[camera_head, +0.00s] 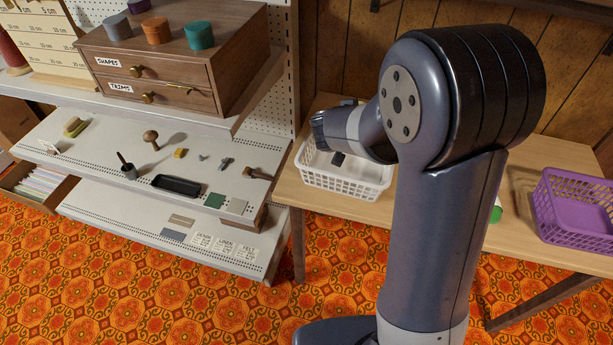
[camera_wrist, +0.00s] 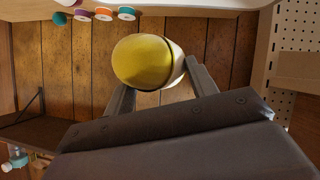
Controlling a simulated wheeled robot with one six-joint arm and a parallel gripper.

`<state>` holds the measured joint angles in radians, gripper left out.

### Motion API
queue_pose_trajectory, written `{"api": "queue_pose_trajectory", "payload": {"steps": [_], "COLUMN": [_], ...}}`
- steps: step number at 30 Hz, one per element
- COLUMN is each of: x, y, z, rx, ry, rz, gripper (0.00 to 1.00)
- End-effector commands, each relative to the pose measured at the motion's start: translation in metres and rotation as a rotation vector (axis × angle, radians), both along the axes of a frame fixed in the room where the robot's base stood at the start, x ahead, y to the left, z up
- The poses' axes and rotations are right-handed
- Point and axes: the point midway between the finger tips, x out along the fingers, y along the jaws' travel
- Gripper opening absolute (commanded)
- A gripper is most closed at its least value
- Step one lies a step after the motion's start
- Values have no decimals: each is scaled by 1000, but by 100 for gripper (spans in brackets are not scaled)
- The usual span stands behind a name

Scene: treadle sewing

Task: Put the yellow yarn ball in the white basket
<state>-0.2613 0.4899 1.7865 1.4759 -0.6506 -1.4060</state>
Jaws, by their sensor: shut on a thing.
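The yellow yarn ball (camera_wrist: 143,62) shows in the wrist view as a rounded yellow thing with a paler right side. It sits between the two dark fingers of my gripper (camera_wrist: 158,80), which is shut on it. The ball is not visible in the head view. The white basket (camera_head: 345,186) stands on the wooden table in the head view, and my wrist hangs over its back part.
A purple basket (camera_head: 575,212) stands at the table's right end. A green and white thing (camera_head: 496,213) is partly hidden behind my arm. Left of the table are shelves with a drawer cabinet (camera_head: 160,75) and small items. The wood-panelled wall rises behind the table.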

Motion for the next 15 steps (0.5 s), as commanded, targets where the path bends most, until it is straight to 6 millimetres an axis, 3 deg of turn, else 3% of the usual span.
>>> {"api": "queue_pose_trajectory", "payload": {"steps": [4, 10, 15], "x": [1, 1, 1], "y": [0, 0, 0], "z": [-4, -43, -60], "rx": [0, -3, -1], "ry": [2, 5, 2], "rz": [-3, -2, -3], "gripper": [32, 32, 32]}}
